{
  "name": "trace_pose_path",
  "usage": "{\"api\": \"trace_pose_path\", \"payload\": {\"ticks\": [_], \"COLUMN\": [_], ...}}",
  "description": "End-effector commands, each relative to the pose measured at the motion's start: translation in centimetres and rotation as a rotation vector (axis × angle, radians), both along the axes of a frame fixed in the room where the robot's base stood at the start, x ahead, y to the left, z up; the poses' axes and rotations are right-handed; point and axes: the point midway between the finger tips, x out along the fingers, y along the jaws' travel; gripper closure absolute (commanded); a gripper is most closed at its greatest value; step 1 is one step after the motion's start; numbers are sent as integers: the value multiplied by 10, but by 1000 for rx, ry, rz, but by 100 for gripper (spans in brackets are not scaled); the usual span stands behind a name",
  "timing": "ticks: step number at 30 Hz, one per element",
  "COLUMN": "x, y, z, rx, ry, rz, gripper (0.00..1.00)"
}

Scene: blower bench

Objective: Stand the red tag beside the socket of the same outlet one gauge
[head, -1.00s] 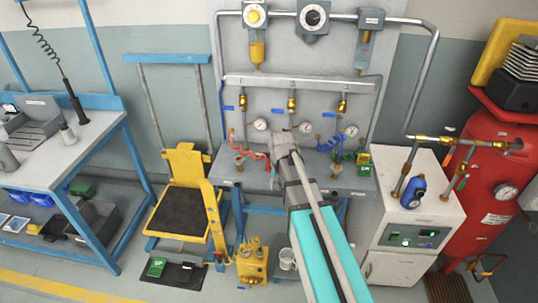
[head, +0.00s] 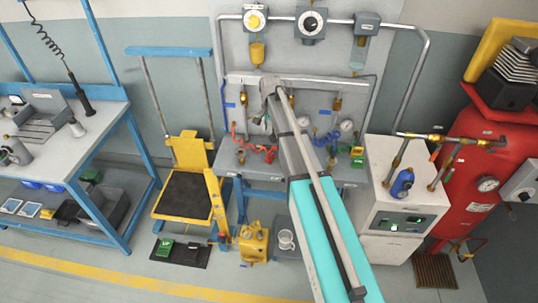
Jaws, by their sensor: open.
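My gripper (head: 259,119) hangs at the end of my arm in front of the left part of the grey outlet panel (head: 228,62). It is small and partly hidden by my arm; it is open, and I make out nothing between its fingers. The left outlet's brass valve (head: 243,98) shows just left of it. That outlet's gauge is hidden behind my arm and gripper. Two other gauges show, a middle one (head: 304,122) and a right one (head: 346,125). I cannot make out a red tag or its socket.
A yellow cart (head: 188,150) stands left, a white cabinet (head: 405,190) and red tank (head: 480,165) right. A yellow box (head: 252,243) sits on the floor.

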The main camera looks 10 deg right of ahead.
Motion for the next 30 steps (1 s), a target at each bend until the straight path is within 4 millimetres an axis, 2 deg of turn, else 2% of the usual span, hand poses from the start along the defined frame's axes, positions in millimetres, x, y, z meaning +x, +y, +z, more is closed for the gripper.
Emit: {"api": "trace_pose_path", "payload": {"ticks": [13, 30], "x": [0, -1], "y": [1, 1], "z": [-6, -49], "rx": [0, 0], "ry": [0, 0], "rz": [2, 3], "gripper": [46, 46]}}
